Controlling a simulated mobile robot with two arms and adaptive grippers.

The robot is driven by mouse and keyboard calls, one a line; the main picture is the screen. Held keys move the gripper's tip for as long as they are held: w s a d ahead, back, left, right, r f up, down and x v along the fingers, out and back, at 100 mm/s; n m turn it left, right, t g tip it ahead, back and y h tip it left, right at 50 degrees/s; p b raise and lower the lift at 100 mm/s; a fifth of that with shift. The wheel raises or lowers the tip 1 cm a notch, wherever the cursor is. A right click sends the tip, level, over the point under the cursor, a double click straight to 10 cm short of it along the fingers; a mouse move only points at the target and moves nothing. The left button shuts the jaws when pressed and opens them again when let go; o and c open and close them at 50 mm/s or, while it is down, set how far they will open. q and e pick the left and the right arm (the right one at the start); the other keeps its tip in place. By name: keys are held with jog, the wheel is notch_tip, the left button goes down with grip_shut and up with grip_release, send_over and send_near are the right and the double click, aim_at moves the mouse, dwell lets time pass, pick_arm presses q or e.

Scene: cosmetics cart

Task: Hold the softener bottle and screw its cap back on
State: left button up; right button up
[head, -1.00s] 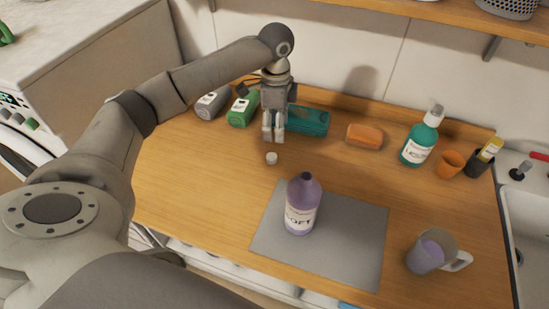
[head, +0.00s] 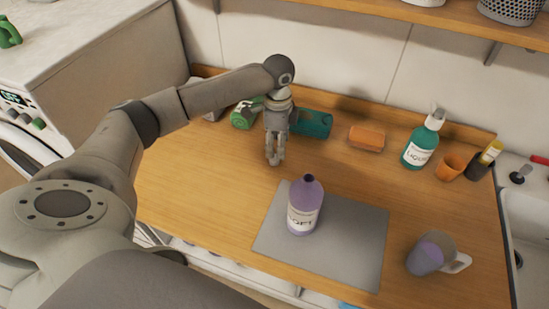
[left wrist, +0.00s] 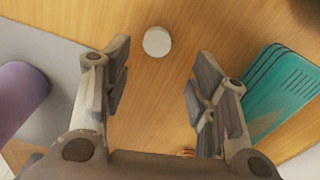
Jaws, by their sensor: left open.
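The purple softener bottle (head: 305,203) stands upright and uncapped on the grey mat (head: 345,250). Its edge also shows in the left wrist view (left wrist: 18,95). The white round cap (left wrist: 157,41) lies on the wooden counter, just beyond and between my open fingertips in the left wrist view. In the head view it is hidden by my left gripper. My left gripper (head: 274,160) points down close above the counter, behind and left of the bottle. It is open and empty (left wrist: 160,75). My right gripper is not in view.
A teal soap dish or box (head: 312,124) and a green bottle (head: 243,116) lie behind my gripper.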

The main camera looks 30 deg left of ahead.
aim_at(274, 160)
pick_arm(q)
jog(key=f, duration=0.1)
jog(key=f+p, duration=0.1)
jog(key=f, duration=0.1)
jog(key=s+f, duration=0.1)
jog(key=shift+a+f+p, duration=0.25)
jog(key=shift+a+p, duration=0.05)
jog(key=shift+p, duration=0.05)
jog(key=shift+w+f, duration=0.1)
jog(key=shift+f, duration=0.15)
jog(key=shift+c, duration=0.3)
jog(key=c, duration=0.8)
